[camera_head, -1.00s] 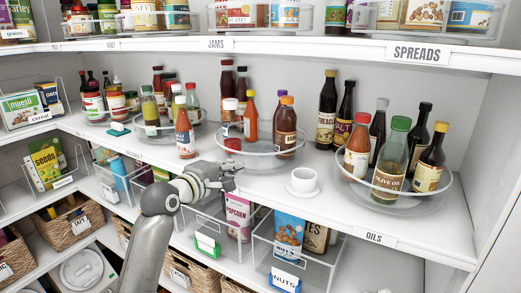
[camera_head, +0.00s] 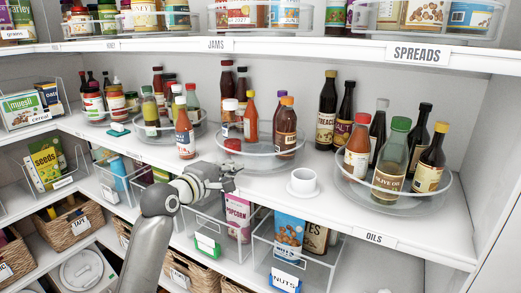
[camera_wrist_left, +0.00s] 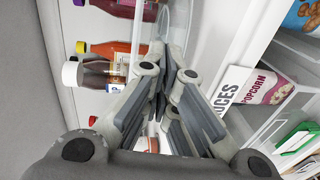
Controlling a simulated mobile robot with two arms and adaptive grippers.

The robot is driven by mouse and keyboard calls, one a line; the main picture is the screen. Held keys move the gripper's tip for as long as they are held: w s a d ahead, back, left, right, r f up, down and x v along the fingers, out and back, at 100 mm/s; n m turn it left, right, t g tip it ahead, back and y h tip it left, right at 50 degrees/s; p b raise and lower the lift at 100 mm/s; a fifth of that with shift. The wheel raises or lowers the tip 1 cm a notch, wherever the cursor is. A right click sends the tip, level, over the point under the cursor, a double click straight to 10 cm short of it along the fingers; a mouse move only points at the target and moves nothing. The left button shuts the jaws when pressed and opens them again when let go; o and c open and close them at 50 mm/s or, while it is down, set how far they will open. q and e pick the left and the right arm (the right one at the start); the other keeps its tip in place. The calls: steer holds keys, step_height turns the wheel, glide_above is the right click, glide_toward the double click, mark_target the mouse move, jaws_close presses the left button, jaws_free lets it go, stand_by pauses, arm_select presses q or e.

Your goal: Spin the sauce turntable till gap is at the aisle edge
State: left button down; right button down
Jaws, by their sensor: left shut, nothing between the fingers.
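The sauce turntable (camera_head: 262,160) is a clear round tray on the middle shelf, holding several bottles. Bare tray shows between that item and the dark bottle. My left gripper (camera_head: 234,172) is shut and empty, just in front of the turntable's front-left rim at the shelf edge; contact cannot be told. In the left wrist view its fingers (camera_wrist_left: 168,75) hide part of the label and tray. My right gripper is not in view.
The oils turntable (camera_head: 410,205) is farther right. Clear bins with a popcorn bag (camera_head: 238,215) sit below.

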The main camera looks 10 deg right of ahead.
mark_target(231, 158)
arm_select(q)
steer(key=shift+w+d, duration=0.1)
steer(key=shift+w, duration=0.05)
steer(key=shift+w+d, duration=0.15)
steer(key=shift+w, duration=0.15)
steer(key=shift+x, duration=0.85)
steer(key=shift+r, duration=0.15)
steer(key=shift+w+a+p, duration=0.2)
steer(key=shift+a, duration=0.25)
steer(key=shift+w+a+p, duration=0.15)
steer(key=shift+w+a, duration=0.05)
steer(key=shift+a, duration=0.3)
steer(key=shift+w+a, duration=0.55)
steer(key=shift+w, duration=0.15)
